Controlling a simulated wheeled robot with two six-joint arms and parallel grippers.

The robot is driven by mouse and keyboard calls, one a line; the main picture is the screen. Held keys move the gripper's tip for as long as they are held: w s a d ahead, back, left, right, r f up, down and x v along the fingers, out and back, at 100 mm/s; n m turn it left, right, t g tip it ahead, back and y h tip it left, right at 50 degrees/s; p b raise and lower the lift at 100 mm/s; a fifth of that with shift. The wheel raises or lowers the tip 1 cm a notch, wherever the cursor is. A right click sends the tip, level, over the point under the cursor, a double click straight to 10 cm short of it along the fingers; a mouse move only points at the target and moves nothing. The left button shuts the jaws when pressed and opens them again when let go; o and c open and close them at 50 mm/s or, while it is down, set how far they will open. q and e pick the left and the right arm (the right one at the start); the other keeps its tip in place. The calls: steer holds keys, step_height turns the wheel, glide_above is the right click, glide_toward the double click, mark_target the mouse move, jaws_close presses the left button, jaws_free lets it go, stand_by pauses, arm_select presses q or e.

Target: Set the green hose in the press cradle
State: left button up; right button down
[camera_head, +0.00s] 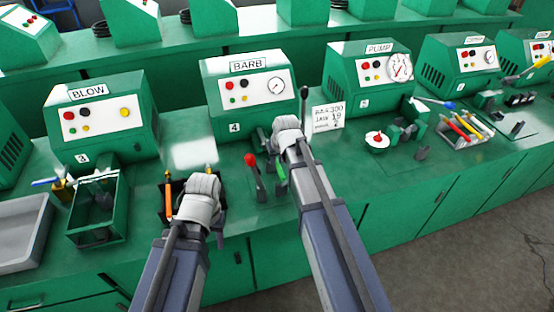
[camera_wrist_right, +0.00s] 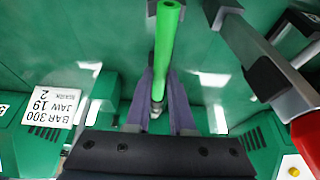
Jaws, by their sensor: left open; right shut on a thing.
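The green hose (camera_head: 281,173) is held in my right gripper (camera_head: 276,150) at the BARB press (camera_head: 248,88). In the right wrist view the hose (camera_wrist_right: 166,45) runs upward from between the fingers of my right gripper (camera_wrist_right: 161,95), which is shut on it. The press cradle cannot be made out clearly; my right gripper and arm hide much of the bench in front of the press. My left gripper (camera_head: 197,212) is open, low over a dark tray at the front left of the press; its fingertips are largely hidden by its wrist.
An orange hose (camera_head: 168,196) stands in that dark tray. A red-handled lever (camera_head: 251,165) and a black-knobbed lever (camera_head: 304,95) flank my right gripper. A card (camera_head: 328,116) reads BAR 300, JAW 19. A green bin (camera_head: 96,235) stands further left.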

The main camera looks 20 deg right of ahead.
steer(key=shift+f+b, duration=2.05)
steer(key=shift+f, duration=0.5)
steer(key=c, duration=0.7)
jaws_free()
steer(key=shift+r, duration=0.15)
steer(key=p+v, duration=0.7)
steer(key=shift+s+r, duration=0.15)
steer(key=shift+r, duration=0.25)
steer(key=shift+f, duration=0.1)
